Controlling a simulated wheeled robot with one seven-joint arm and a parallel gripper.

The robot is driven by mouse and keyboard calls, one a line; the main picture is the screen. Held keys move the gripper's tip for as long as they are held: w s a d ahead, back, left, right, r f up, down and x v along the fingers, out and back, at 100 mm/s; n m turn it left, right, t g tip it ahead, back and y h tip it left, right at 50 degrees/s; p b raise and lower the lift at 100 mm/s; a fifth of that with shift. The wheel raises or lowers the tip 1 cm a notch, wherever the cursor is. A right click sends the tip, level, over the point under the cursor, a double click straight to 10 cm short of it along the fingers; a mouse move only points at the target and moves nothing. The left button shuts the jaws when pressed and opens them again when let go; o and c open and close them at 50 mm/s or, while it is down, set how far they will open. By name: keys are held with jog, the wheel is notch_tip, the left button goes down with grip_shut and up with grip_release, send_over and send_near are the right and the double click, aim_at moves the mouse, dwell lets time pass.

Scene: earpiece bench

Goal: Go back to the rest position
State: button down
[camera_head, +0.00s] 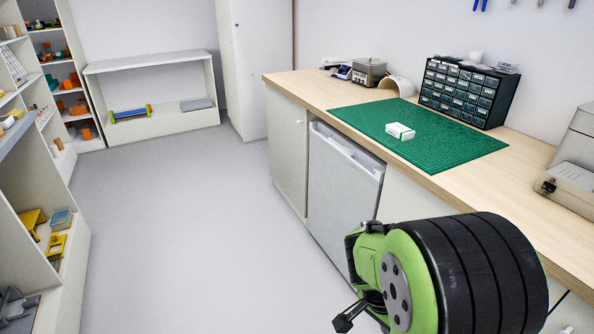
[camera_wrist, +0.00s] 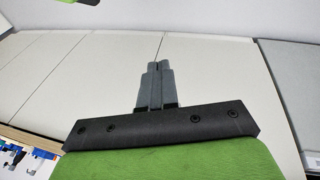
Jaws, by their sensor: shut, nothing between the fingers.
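My gripper (camera_wrist: 158,68) is in the wrist view, its two grey fingers together with nothing between them. Behind the fingers are pale cabinet fronts, apart from the gripper. In the head view my green and black arm is at the lower right, in front of the bench. The gripper end (camera_head: 345,320) shows there as a small dark part low in the picture, and its fingers are hard to make out.
The wooden bench (camera_head: 305,88) carries a green mat (camera_head: 450,155) with a small white-and-green box (camera_head: 400,131), a drawer cabinet (camera_head: 465,92) and a grey device (camera_head: 368,72). Shelves (camera_head: 40,190) stand at the left. The grey floor (camera_head: 180,220) between is clear.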

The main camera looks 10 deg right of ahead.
jog(key=s+a+r+n+t+y, duration=0.2)
jog(key=s+a+r+n+t, duration=0.25)
jog(key=r+n, duration=0.25)
jog(key=s+a+r+n+t+y, duration=0.1)
jog(key=s+a+r+n+t, duration=0.2)
jog(key=a+r+n, duration=0.35)
notch_tip(320, 180, up, 18)
jog(key=p, duration=1.7)
jog(key=shift+d+p, duration=0.15)
jog(key=shift+p, duration=0.25)
jog(key=shift+r, duration=0.1)
